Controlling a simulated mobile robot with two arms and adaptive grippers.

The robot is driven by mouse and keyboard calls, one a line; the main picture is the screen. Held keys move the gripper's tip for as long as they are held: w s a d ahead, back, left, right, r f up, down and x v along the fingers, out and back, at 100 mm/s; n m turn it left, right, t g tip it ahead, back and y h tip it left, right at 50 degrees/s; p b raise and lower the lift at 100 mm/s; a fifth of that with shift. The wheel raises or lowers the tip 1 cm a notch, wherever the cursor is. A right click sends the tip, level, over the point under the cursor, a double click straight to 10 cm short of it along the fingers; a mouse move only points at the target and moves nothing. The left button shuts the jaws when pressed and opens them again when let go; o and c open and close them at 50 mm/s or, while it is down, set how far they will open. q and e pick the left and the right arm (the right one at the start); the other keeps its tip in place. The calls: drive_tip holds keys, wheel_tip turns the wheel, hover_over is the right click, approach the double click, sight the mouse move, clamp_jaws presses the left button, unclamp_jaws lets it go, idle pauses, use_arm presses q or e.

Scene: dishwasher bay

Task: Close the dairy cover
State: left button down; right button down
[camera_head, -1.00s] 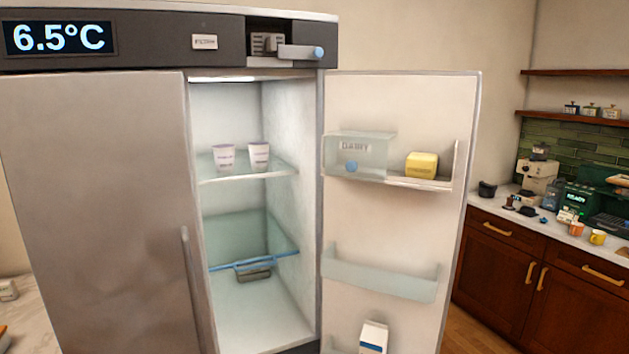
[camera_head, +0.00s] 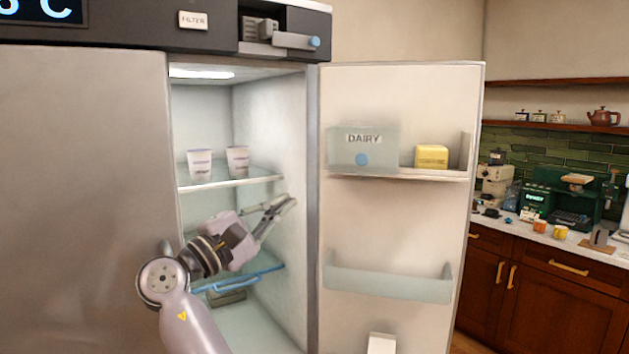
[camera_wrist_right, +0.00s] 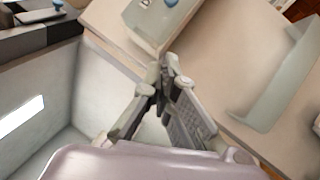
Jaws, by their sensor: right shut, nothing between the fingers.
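The dairy cover (camera_head: 382,136) is a translucent pale panel marked DAIRY, with a blue knob (camera_head: 361,160). It is at the left end of the upper shelf of the open fridge door, and I cannot tell how far it is closed. It also shows at the top of the right wrist view (camera_wrist_right: 147,28). My right gripper (camera_head: 291,203) is shut and empty at the mouth of the fridge compartment, left of and lower than the cover, apart from it. Its fingertips (camera_wrist_right: 167,62) point toward the door in the right wrist view. My left gripper is out of view.
A yellow butter block (camera_head: 431,157) stands right of the cover on the door shelf (camera_head: 440,175). Below is a translucent door bin (camera_head: 388,284). Two white cups (camera_head: 199,164) stand on the inner shelf (camera_head: 225,183). The steel left door (camera_head: 80,200) is shut. A counter is at right.

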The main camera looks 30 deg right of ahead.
drive_tip(key=p, duration=0.5)
approach(352, 160)
drive_tip(key=w, duration=0.1)
drive_tip(key=w+d, duration=0.2)
drive_tip(key=shift+w+r, duration=0.25)
drive_tip(key=shift+r, duration=0.05)
drive_tip(key=shift+s+d+r+p, duration=0.2)
drive_tip(key=shift+s+d+p, duration=0.05)
drive_tip(key=shift+d+p, duration=0.25)
drive_tip(key=shift+s+d+r+p, duration=0.25)
drive_tip(key=shift+s+d+p, duration=0.05)
drive_tip(key=shift+d+p, duration=0.15)
drive_tip(key=shift+s+d+r, duration=0.2)
drive_tip(key=shift+s+d, duration=0.25)
drive_tip(key=shift+w+f, duration=0.1)
drive_tip(key=shift+d, duration=0.1)
